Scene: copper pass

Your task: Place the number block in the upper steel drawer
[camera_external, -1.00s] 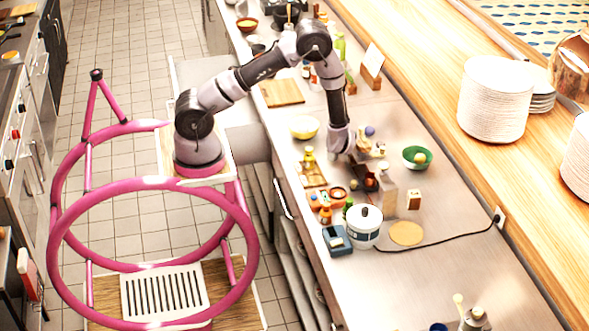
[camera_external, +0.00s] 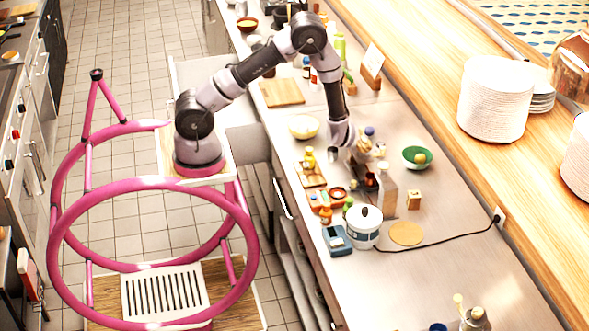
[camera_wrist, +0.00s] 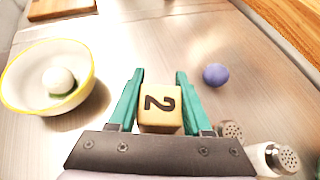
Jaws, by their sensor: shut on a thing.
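The number block (camera_wrist: 160,108) is a pale wooden cube with a dark 2 on its upper face. It sits between the green fingers of my gripper (camera_wrist: 160,92) in the wrist view, and the gripper is shut on it. In the external view my gripper (camera_external: 336,152) is over the steel counter, right of the yellow bowl; the block cannot be made out clearly there. A grey steel drawer or panel (camera_external: 248,143) sticks out from the counter front near my base. I cannot tell whether it is the upper steel drawer.
A yellow-rimmed bowl (camera_wrist: 20,92) with a pale ball stands left of my gripper. A purple ball (camera_wrist: 216,75) and shakers (camera_wrist: 268,158) are on the right. A white pot (camera_external: 364,232), bottles and a green bowl (camera_external: 418,158) crowd the counter. A cutting board (camera_external: 282,92) lies farther back.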

